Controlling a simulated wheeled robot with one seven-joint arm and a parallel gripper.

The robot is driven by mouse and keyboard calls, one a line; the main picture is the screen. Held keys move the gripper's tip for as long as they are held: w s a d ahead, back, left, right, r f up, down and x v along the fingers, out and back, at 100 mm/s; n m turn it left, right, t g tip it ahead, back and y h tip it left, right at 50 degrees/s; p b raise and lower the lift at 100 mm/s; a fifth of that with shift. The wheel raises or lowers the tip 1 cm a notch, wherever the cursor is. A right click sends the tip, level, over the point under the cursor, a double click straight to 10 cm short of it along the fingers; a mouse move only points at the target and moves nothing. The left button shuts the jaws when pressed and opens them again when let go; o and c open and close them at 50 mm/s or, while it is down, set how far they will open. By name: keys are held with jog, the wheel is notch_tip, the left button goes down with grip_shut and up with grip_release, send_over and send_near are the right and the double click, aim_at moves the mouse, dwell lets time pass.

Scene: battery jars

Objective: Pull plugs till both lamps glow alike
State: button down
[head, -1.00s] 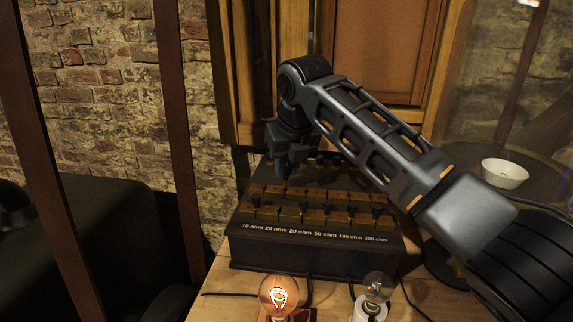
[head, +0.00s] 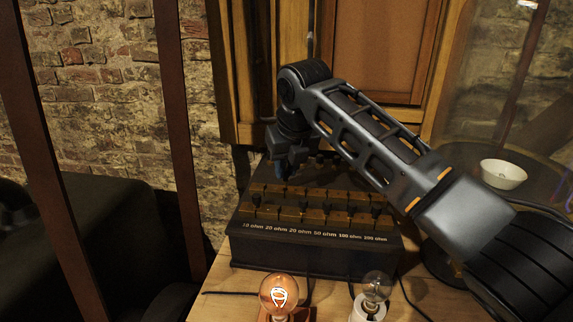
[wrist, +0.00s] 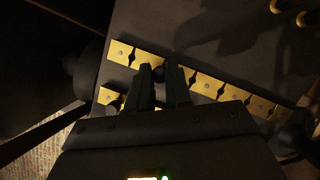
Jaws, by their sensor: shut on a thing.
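The dark resistance box (head: 310,257) stands on the wooden bench, with brass blocks on top and labels from 10 ohm to 200 ohm along its front. Black plugs (head: 327,206) stand in several of the gaps. My gripper (head: 281,173) is over the back left of the box, fingers pointing down. In the wrist view my gripper (wrist: 170,72) is closed at the brass row on a dark plug, mostly hidden between the fingers; I cannot tell how deep it sits. The left lamp (head: 280,293) glows bright orange. The right lamp (head: 374,289) looks unlit or very dim.
A white bowl (head: 503,174) sits on a round table to the right. Dark cables run across the bench in front of the box. A wooden cabinet (head: 375,50) stands behind the box.

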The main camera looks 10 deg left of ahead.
jog(key=shift+f, duration=1)
dwell(1.0)
jog(key=c, duration=1)
grip_release()
jog(key=shift+o, duration=0.2)
